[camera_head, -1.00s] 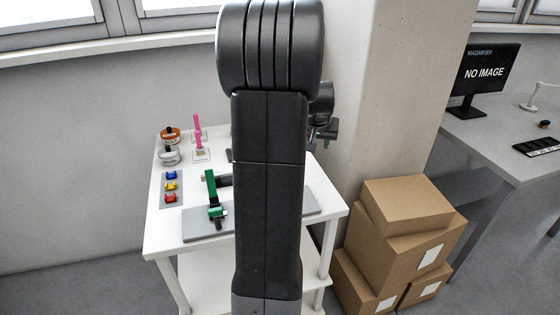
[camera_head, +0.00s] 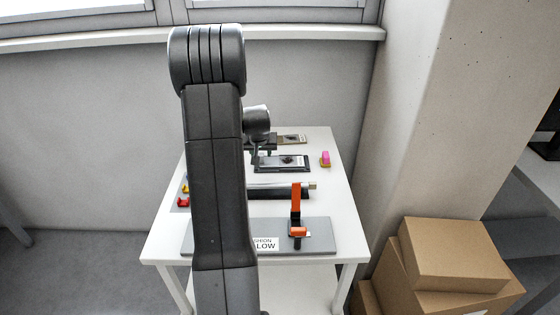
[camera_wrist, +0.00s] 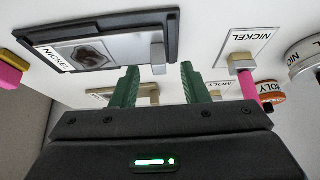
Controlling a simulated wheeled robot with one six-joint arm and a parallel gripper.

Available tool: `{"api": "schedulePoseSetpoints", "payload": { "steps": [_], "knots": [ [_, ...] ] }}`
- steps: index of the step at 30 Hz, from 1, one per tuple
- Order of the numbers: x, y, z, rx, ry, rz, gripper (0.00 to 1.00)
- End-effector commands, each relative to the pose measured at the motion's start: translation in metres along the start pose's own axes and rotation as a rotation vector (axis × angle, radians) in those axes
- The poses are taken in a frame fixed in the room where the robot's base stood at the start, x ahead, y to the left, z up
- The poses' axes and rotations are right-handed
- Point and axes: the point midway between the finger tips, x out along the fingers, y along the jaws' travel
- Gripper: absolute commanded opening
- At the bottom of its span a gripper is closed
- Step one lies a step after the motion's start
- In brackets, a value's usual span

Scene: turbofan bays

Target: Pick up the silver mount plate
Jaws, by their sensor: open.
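The silver mount plate (camera_wrist: 98,51) lies in a dark tray (camera_wrist: 172,16) in the wrist view, with a dark patch on it, a NICKEL label and a silver upright block (camera_wrist: 157,56) at one end. In the head view the plate (camera_head: 280,161) sits on the white table, right of my arm. My gripper (camera_wrist: 160,72) is open, with its green fingers apart and empty. In the picture the fingers lie just below the upright block, one either side of it. I cannot tell their height above it. My arm hides part of the table in the head view.
A tan plate (camera_head: 292,139) lies behind the tray. An orange clamp (camera_head: 297,210) stands on a grey board (camera_head: 318,236) in front. Another NICKEL card (camera_wrist: 244,46) and jars are at the wrist view's right. Cardboard boxes (camera_head: 447,255) stand beside the table.

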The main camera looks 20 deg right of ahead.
Motion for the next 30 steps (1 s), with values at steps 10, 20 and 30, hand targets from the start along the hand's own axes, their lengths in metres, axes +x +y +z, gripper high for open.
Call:
{"api": "schedulePoseSetpoints", "payload": {
  "steps": [10, 20, 30],
  "knots": [
    [0.020, 0.000, 0.000, 0.000, 0.001, 0.000, 0.41],
    [0.020, 0.000, 0.000, 0.000, 0.001, 0.000, 0.00],
    [0.018, 0.000, -0.002, -0.001, 0.004, 0.000, 0.00]
  ]
}}
